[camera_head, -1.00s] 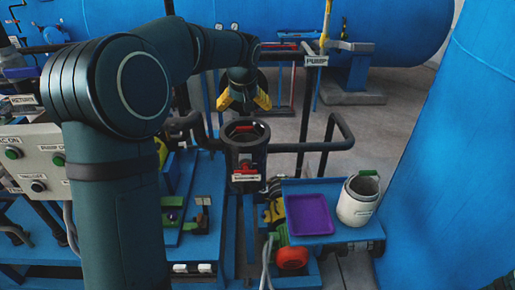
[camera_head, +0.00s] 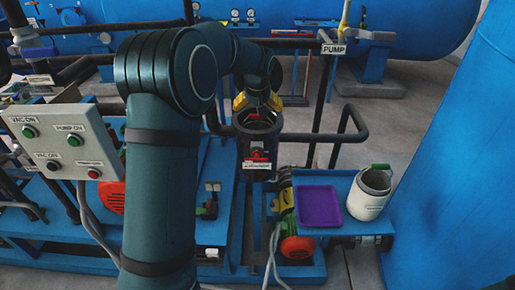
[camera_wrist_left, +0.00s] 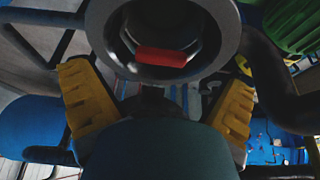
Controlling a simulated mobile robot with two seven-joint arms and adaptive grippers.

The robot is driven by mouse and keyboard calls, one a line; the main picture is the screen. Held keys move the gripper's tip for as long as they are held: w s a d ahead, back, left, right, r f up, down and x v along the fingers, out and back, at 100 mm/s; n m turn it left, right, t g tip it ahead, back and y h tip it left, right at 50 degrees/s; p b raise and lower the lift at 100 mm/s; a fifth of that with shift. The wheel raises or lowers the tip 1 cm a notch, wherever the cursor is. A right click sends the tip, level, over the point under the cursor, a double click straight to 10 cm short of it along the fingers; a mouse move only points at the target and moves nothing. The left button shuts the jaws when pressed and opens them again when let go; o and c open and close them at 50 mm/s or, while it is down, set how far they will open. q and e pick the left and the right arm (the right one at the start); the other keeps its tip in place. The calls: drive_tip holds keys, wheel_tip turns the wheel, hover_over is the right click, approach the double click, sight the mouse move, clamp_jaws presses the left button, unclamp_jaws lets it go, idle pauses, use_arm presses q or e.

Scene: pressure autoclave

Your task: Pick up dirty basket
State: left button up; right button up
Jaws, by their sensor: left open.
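A dark round housing (camera_head: 258,140) stands open at the top in the middle of the head view. In the left wrist view its grey rim (camera_wrist_left: 100,22) surrounds a dark opening. A red handle (camera_wrist_left: 162,57) shows inside it; I take it as the dirty basket's handle, but the basket's body is mostly hidden. My left gripper (camera_head: 257,103) has yellow fingers spread apart, at the far upper side of the housing's mouth. In the left wrist view the open fingers (camera_wrist_left: 160,100) straddle the view below the red handle, holding nothing. My right gripper is not in view.
A purple tray (camera_head: 320,206) and a white bucket with a green handle (camera_head: 368,195) sit on a blue stand at the right. Dark pipes (camera_head: 315,137) run beside the housing. A control panel (camera_head: 62,140) is at the left. A large blue tank (camera_head: 445,150) blocks the right.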

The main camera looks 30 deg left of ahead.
use_arm(q)
drive_tip(key=x, duration=0.4)
drive_tip(key=shift+w+a+f, duration=0.2)
drive_tip(key=shift+a, duration=0.05)
drive_tip(key=shift+s+d, duration=0.1)
drive_tip(key=shift+s, duration=0.05)
drive_tip(key=c, duration=1.4)
